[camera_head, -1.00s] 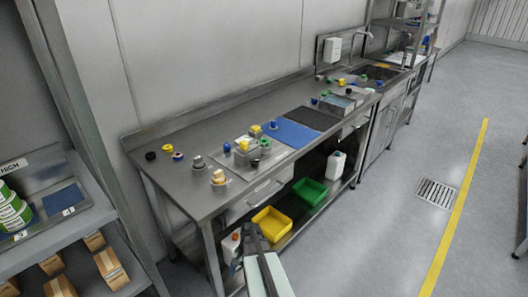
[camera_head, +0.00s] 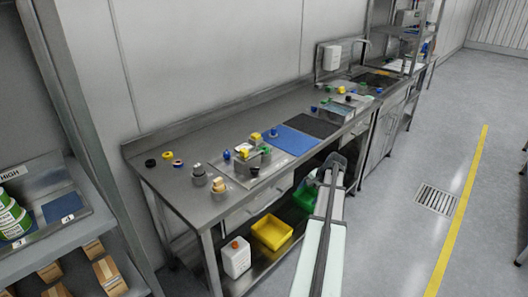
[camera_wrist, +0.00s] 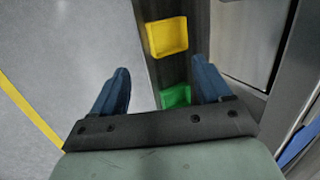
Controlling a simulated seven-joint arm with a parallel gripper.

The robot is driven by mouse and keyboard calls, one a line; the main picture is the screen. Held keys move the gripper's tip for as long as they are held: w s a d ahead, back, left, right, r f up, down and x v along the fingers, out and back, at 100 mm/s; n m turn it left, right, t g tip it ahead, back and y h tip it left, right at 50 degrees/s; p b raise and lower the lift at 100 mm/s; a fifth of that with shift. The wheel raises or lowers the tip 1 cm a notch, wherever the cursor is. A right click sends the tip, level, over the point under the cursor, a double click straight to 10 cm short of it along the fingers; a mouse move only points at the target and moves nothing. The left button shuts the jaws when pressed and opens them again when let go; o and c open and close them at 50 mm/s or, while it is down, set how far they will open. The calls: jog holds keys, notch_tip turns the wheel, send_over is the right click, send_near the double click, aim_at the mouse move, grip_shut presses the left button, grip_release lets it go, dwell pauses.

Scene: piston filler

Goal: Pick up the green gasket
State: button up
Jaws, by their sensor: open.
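Small green parts show on the steel bench in the head view. No gasket shows there.
A yellow bin (camera_head: 272,232), a green bin (camera_head: 304,196) and a white jug (camera_head: 236,257) stand on the lower shelf. The bench (camera_head: 205,205) holds a blue mat (camera_head: 297,139), a dark mat (camera_head: 314,123) and several small coloured parts. The floor in front is open.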

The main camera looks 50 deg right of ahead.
jog(key=w+d+r+n+h, duration=0.1)
jog(key=w+d+r+n, duration=0.1)
jog(key=w+r+n, duration=0.35)
jog(key=w+d+r+n+h, duration=0.1)
jog(key=w+d+r+n, duration=0.2)
jog(key=r+n, duration=0.55)
jog(key=w+a+r+n+g, duration=0.35)
jog(key=w+r+n, duration=0.4)
jog(key=n, duration=0.35)
jog(key=w+a+r+n+g, duration=0.2)
jog(key=w+a+r+n, duration=0.3)
jog(key=w+r+n, duration=0.45)
jog(key=n, duration=0.1)
send_over(264, 149)
jog(key=shift+t+y, duration=0.25)
jog(key=shift+y, duration=0.05)
jog(key=f, duration=0.7)
jog(key=w+f, duration=0.1)
jog(key=f, duration=0.2)
jog(key=shift+f, duration=0.4)
jog(key=shift+s+d+f, duration=0.1)
jog(key=shift+s+f, duration=0.1)
jog(key=shift+f, duration=1.15)
jog(key=shift+s+d+f, duration=0.1)
jog(key=shift+s+f, duration=0.1)
jog(key=shift+f, duration=1.1)
jog(key=shift+c, duration=0.2)
jog(key=c, duration=1.1)
